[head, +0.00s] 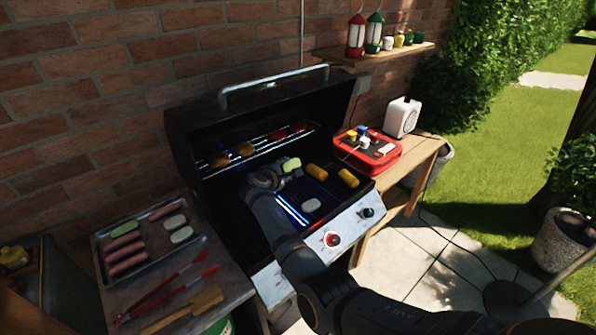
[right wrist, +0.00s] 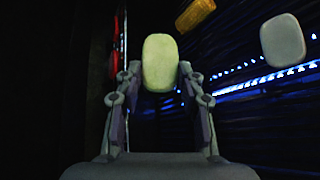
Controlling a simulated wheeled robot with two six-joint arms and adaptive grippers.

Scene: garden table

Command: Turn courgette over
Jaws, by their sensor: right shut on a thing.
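A pale green courgette slice (head: 291,164) is between the fingers of my right gripper (head: 279,174), over the grill. In the right wrist view the slice (right wrist: 160,62) sits upright between the two fingertips, which are shut on its sides. Whether it touches the grate cannot be told. Another pale slice (head: 311,204) lies on the grate closer to the front and also shows in the right wrist view (right wrist: 283,40). My left gripper is not in view.
Corn pieces (head: 348,178) lie on the grate to the right. The open lid (head: 190,130) and a warming rack with several foods (head: 245,149) stand behind. A tray (head: 103,240) of sausages and slices, red tongs (head: 165,292) and a spatula (head: 190,306) lie on the left side table.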

